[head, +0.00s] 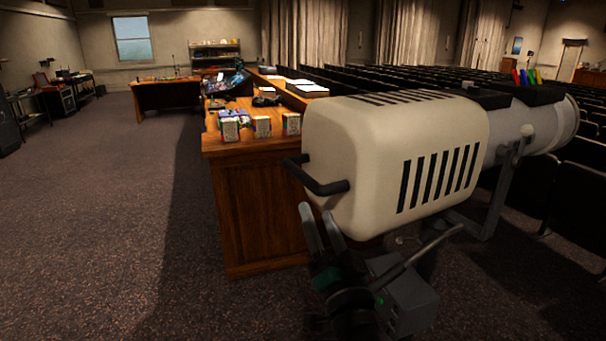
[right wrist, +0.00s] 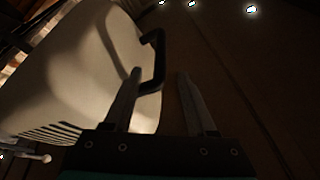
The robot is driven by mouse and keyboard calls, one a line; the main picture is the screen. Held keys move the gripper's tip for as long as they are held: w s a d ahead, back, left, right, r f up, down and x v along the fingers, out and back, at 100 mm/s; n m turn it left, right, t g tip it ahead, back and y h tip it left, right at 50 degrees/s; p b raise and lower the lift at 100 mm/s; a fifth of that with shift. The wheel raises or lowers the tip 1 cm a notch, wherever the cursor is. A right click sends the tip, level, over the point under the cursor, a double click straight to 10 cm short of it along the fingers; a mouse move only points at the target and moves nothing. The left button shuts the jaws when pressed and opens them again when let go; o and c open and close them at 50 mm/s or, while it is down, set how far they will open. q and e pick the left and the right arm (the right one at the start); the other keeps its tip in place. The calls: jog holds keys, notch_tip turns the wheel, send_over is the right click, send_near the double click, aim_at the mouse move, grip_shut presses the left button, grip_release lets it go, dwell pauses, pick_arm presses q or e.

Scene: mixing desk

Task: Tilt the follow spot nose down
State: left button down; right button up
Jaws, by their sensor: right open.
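The follow spot (head: 395,150) fills the right of the head view, with a cream slotted housing and a grey barrel (head: 535,125) pointing right and away. It looks close to level. A black handle (head: 318,182) sticks out of its rear face; it also shows in the right wrist view (right wrist: 160,62). My right gripper (head: 316,210) is open just below the handle in the head view. In the right wrist view its fingers (right wrist: 160,73) appear on either side of the handle's line; I cannot tell whether they touch it. My left gripper is not in view.
A stand arm (head: 500,190) supports the spot's barrel. A wooden desk (head: 255,205) with small boxes (head: 262,126) stands behind and left of the spot. Rows of dark seats (head: 400,80) lie behind it. The carpet (head: 90,220) at left is clear.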

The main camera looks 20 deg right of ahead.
aim_at(303, 177)
jog(key=p+x, duration=0.1)
jog(key=x, duration=1)
jog(key=shift+w, duration=0.1)
grip_shut()
dwell(1.2)
